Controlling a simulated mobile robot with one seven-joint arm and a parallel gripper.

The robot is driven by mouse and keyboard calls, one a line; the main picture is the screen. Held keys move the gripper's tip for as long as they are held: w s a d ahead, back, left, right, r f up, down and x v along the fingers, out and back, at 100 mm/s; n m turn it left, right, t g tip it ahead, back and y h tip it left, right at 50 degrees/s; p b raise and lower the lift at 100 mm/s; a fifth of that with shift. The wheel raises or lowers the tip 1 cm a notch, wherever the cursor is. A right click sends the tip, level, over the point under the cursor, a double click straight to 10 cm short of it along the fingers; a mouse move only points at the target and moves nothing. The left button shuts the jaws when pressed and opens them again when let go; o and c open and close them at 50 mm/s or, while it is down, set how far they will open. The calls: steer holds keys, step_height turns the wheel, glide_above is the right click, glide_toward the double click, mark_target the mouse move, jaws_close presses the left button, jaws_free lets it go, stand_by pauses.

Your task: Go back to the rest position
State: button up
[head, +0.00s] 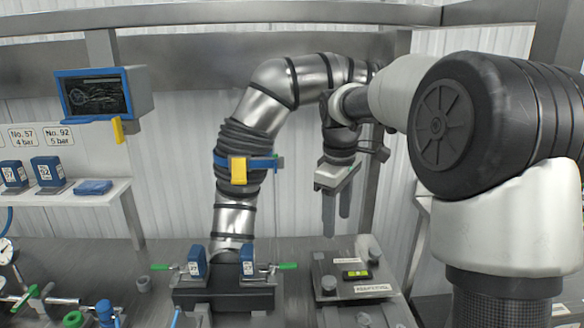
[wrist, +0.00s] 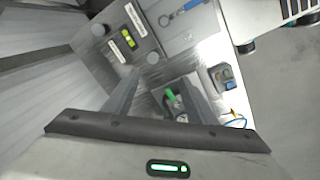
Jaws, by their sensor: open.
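My gripper (head: 336,226) hangs in the right half of the head view with its fingers pointing down. Its two fingers are apart and nothing shows between them. It is above a grey plate device (head: 328,290) with a yellow-green level on it, and does not appear to touch it. In the wrist view my gripper (wrist: 165,80) has its fingers spread over the metal bench. No rice or portioning ware shows in either view.
A large metal pipe (head: 235,215) with black bands rises from a dark clamp base (head: 228,295) left of my gripper. A blue-framed screen (head: 95,95) and a white shelf (head: 75,195) are at the left. Valves and gauges crowd the lower left.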

steer(key=s+r+m+t+p, duration=0.1)
steer(key=s+r+m, duration=0.25)
steer(key=s, duration=0.45)
steer(key=s+r+m+t+p, duration=0.1)
steer(key=s+r+m+t, duration=0.1)
steer(key=s+r, duration=0.45)
steer(key=s+f+m, duration=0.2)
steer(key=s, duration=0.4)
steer(key=s+f+m+t+p, duration=0.1)
steer(key=s+f+m, duration=0.1)
steer(key=s, duration=0.5)
steer(key=shift+d+m+t+y, duration=0.3)
steer(key=shift+d+m, duration=0.1)
steer(key=shift+m, duration=0.05)
steer(key=shift+s+d, duration=0.1)
